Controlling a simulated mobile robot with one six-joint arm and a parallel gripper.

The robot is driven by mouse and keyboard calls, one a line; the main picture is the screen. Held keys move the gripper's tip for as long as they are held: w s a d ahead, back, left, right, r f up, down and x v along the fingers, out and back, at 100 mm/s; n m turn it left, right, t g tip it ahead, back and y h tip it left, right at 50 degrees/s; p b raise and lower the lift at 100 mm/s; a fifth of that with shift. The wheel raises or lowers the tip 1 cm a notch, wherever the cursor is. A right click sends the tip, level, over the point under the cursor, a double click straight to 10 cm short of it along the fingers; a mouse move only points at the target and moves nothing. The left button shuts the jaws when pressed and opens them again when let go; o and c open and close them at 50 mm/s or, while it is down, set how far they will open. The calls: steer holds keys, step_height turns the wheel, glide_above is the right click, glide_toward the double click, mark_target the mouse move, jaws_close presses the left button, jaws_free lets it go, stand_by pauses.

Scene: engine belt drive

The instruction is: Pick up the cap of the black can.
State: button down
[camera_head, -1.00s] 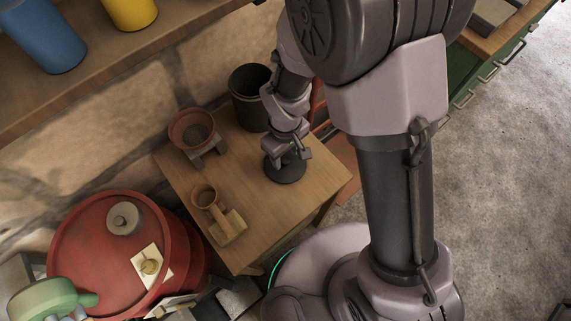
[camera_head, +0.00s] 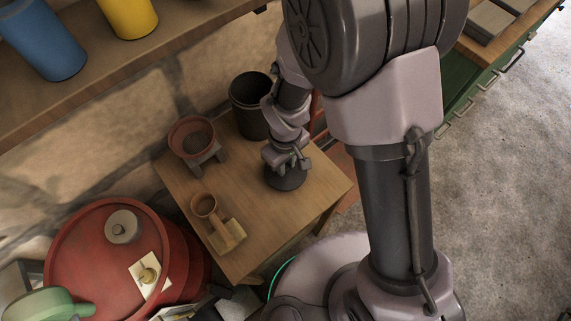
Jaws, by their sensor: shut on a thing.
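The black can (camera_head: 247,108) stands upright and open at the back of the small wooden table. Its cap, a dark round disc (camera_head: 287,182), is in front of the can, at or just above the table top. My gripper (camera_head: 285,168) points down over the cap and is shut on it. The fingers hide the middle of the cap, so the exact hold is not clear. I cannot tell whether the cap touches the table.
A red drum (camera_head: 80,250) is at the left. A shelf with blue and yellow cylinders hangs above.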

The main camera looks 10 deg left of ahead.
step_height(320, 180, up, 3)
steer(key=shift+r+p, duration=0.15)
steer(key=shift+p, duration=0.65)
steer(key=s, duration=0.5)
steer(key=s+a+p, duration=0.1)
steer(key=s, duration=0.4)
steer(key=s+r+p, duration=0.1)
steer(key=s, duration=0.5)
steer(key=shift+a, duration=0.3)
step_height(320, 180, up, 8)
steer(key=f+p, duration=0.1)
steer(key=p, duration=0.6)
steer(key=w+d+m+b, duration=0.2)
steer(key=w+d, duration=0.1)
steer(key=w, duration=0.4)
steer(key=w+d+m+b, duration=0.2)
steer(key=w+m, duration=0.1)
steer(key=w, duration=0.4)
steer(key=w+d+r+m+b, duration=0.1)
steer(key=w+d+m, duration=0.1)
steer(key=w+d, duration=0.3)
steer(key=w+d+r+m+b, duration=0.1)
steer(key=w+d+m, duration=0.2)
steer(key=d, duration=0.9)
steer(key=w, duration=0.3)
steer(key=shift+r+b, duration=0.25)
steer(key=shift+b, duration=0.15)
steer(key=shift+a, duration=0.15)
